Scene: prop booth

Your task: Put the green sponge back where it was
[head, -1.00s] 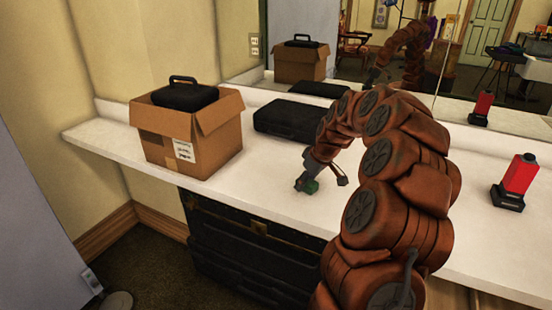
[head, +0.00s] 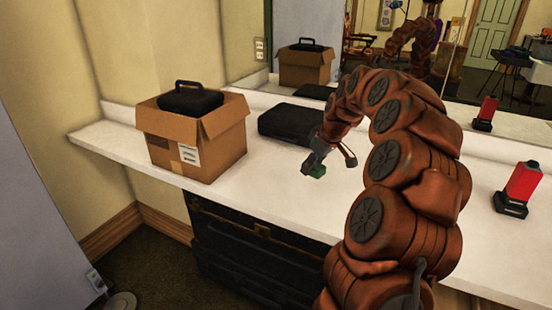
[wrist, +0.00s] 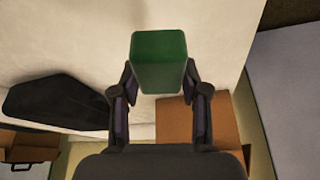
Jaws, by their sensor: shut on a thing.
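The green sponge (head: 317,170) is a small green block at the end of my arm in the head view. It fills the upper middle of the wrist view (wrist: 159,62). My gripper (head: 319,165) is shut on it, with one finger on each side in the wrist view (wrist: 160,88). The sponge appears held a little above the white counter (head: 262,190); the exact gap is hard to tell.
An open cardboard box (head: 212,148) with a black case (head: 190,101) in it stands on the counter at left. A flat black case (head: 287,123) lies behind the gripper. A red and black device (head: 518,188) stands at right. A mirror backs the counter. Bare counter lies between box and gripper.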

